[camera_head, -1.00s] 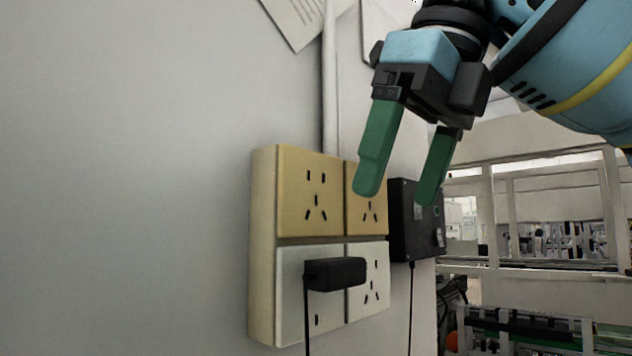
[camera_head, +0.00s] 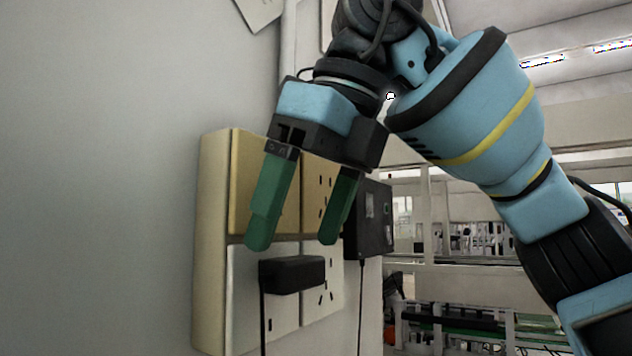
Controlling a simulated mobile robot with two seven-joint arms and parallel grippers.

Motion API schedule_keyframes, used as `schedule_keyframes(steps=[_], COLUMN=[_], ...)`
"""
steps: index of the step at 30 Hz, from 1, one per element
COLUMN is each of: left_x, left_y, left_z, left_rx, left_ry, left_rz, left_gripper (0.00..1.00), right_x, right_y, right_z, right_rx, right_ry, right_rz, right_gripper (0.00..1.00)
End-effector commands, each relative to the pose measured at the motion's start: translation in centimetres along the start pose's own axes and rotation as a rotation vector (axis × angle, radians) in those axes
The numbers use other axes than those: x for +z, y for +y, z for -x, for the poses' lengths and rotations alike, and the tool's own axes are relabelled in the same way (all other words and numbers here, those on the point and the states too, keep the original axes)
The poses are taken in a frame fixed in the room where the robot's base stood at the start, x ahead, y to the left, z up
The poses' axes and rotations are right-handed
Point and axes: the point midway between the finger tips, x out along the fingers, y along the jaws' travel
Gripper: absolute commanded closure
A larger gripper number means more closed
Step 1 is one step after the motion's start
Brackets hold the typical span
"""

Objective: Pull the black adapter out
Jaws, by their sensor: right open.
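The black adapter (camera_head: 292,275) is plugged into the lower left white socket of the wall outlet block (camera_head: 212,260). Its cord hangs straight down from its left end. My right gripper (camera_head: 293,243) is open, with two green fingers pointing down just above the adapter. The left finger's tip is above the adapter's left part, and the other finger's tip is above its right end. The fingers appear apart from the adapter, though depth is hard to judge. They hide parts of the upper sockets. My left gripper is not in view.
A black box (camera_head: 373,218) with a hanging cable is mounted on the wall right of the outlet block, close to the right finger. A paper sheet (camera_head: 260,10) is on the wall above. The wall at left is bare. Shelves and frames stand in the background at right.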

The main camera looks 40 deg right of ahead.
Motion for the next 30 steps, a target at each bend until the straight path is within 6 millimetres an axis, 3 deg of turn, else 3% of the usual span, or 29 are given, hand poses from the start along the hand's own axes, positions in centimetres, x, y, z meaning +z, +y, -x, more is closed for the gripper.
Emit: schedule_keyframes(steps=[9,19,30], left_x=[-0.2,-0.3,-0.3], left_y=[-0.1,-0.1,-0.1], left_z=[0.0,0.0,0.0], left_rx=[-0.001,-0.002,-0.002], left_ry=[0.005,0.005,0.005], left_rz=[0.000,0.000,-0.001], left_gripper=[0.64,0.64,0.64], right_x=[0.0,0.0,0.0], right_y=[0.0,0.0,0.0], right_z=[-2.9,-3.2,-3.2], right_rx=[-0.001,0.000,0.000], right_ry=[-0.003,-0.002,-0.002], right_rz=[0.000,-0.001,0.000], right_gripper=[0.15,0.15,0.62])
